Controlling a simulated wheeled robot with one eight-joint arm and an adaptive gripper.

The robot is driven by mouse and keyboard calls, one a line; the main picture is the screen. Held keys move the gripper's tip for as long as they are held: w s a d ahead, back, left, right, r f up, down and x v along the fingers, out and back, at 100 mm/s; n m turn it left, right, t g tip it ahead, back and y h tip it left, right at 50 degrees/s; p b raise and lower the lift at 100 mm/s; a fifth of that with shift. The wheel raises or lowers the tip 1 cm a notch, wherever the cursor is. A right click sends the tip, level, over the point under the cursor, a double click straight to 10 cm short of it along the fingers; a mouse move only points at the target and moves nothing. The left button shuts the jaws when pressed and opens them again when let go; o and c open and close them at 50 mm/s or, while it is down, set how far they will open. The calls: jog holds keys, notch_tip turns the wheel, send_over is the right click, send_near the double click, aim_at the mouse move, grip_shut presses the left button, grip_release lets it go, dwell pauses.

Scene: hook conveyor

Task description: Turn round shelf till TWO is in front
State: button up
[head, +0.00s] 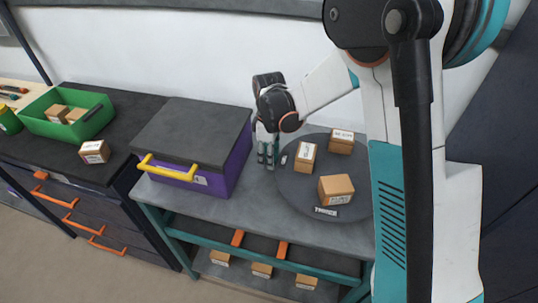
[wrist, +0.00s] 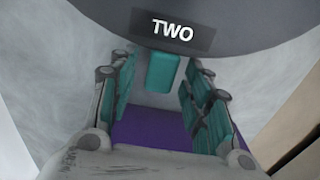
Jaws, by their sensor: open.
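The round shelf (head: 296,190) is a dark disc on the grey table, with three cardboard boxes on it. A label that seems to read THREE (head: 325,211) is at its front edge. A small label (head: 284,159), too small to read, is at its left edge. In the wrist view the TWO label (wrist: 173,30) shows clearly on the dark shelf (wrist: 270,20). My gripper (head: 267,152) points down just left of the shelf. Its fingers (wrist: 163,105) are apart, with a teal block (wrist: 163,70) between them in the picture; I cannot tell whether they touch it.
A purple box with a dark lid (head: 190,130) and yellow handle (head: 168,170) stands left of my gripper. Further left are a single cardboard box (head: 95,152) and a green bin (head: 47,125) on a dark cabinet. Small boxes (head: 262,270) lie on the lower shelf.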

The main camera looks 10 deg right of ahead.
jog(key=shift+c, duration=0.2)
grip_shut()
jog(key=shift+s, duration=0.1)
